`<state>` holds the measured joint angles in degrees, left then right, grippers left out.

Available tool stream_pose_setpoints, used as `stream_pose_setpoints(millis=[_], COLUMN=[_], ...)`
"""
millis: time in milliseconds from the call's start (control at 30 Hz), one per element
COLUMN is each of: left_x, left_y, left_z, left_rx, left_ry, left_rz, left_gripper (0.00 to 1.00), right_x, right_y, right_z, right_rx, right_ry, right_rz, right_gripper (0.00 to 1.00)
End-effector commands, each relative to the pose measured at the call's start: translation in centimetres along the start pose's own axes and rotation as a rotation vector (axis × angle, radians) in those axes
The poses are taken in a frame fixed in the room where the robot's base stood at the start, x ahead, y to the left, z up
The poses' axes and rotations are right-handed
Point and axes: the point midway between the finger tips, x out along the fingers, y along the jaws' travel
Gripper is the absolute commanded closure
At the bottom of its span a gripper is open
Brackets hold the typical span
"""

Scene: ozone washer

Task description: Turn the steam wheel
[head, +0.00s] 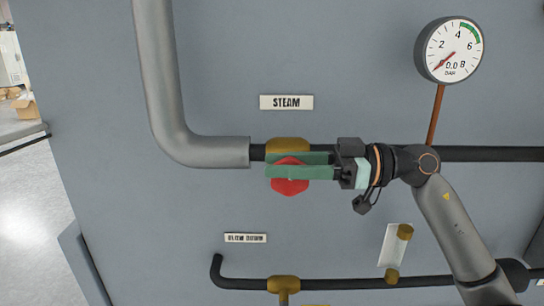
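The steam wheel (290,188) is a red handle on the brass valve (287,143), under the white STEAM label (286,102). My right gripper (285,165) reaches in from the right at the wheel, its two green fingers pointing left. The nearer finger crosses in front of the wheel's middle. The other finger lies just above and behind the wheel's upper edge, so the wheel shows between them. The fingers hide part of the wheel, and I cannot tell whether they press on it. My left gripper is out of view.
A thick grey pipe (160,80) bends into the valve from the left. A pressure gauge (450,50) is at the upper right, its needle near zero. A lower black pipe (340,283) carries another brass valve (284,284). The panel (110,170) is clear at left.

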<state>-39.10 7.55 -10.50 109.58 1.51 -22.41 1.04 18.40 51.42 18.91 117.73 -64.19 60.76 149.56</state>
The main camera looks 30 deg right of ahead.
Motion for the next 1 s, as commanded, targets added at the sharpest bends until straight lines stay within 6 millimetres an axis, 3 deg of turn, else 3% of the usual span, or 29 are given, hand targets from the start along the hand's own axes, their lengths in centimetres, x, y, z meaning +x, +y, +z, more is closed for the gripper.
stream_pose_setpoints(millis=[200, 533, 867, 1000], left_x=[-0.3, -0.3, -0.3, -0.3], left_y=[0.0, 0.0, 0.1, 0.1], left_z=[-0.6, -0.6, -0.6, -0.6], left_rx=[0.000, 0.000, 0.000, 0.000], left_ry=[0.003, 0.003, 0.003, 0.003], left_rz=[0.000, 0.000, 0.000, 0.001], left_gripper=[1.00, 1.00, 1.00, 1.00], right_x=[1.7, 1.9, 1.9, 1.9], right_y=[0.0, 0.0, 0.0, 0.0], right_z=[-0.1, 0.0, 0.1, 0.1], right_rx=[-0.001, 0.000, 0.000, 0.000], right_ry=[0.001, 0.000, -0.001, -0.001], right_rz=[-0.001, 0.000, 0.000, 0.000], right_gripper=[0.60, 0.61, 0.98, 1.00])
